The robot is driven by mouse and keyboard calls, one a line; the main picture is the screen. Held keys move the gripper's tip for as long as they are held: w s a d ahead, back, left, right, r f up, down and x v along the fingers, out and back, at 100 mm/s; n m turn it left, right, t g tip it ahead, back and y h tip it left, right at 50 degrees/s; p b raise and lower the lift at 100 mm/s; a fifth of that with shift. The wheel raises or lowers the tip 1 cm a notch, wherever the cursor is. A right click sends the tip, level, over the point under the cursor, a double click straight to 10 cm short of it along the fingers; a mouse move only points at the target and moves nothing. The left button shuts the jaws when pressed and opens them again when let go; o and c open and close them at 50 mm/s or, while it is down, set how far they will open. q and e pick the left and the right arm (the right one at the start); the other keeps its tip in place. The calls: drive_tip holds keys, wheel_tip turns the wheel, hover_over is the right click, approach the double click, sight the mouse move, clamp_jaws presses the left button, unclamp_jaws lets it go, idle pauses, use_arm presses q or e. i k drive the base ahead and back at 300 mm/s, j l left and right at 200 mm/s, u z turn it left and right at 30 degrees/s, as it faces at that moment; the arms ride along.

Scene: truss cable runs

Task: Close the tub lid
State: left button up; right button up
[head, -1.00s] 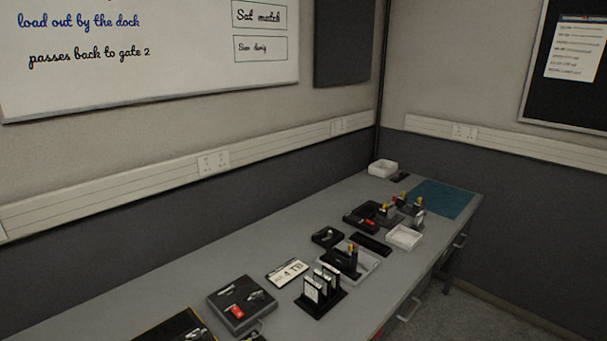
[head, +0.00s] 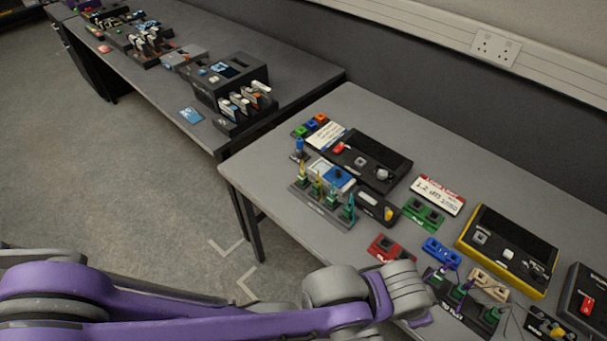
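I cannot make out a tub or a tub lid in the head view. My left arm comes in low from the left, purple and grey. Its grey ribbed end, at my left gripper (head: 408,292), is over the front edge of the near table. I cannot make out the fingers there or see anything held. My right gripper is not in view.
The near table (head: 262,160) holds a black box with a red switch (head: 370,160), a yellow-edged black box (head: 506,250), a rack of green and yellow plugs (head: 322,204), a green block (head: 424,214) and a red block (head: 384,246). A second table (head: 290,62) stands beyond. Floor (head: 110,190) is clear at left.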

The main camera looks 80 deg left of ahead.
sight(338, 176)
drive_tip(key=j+u, duration=0.1)
drive_tip(key=u, duration=3.3)
drive_tip(key=l, duration=0.1)
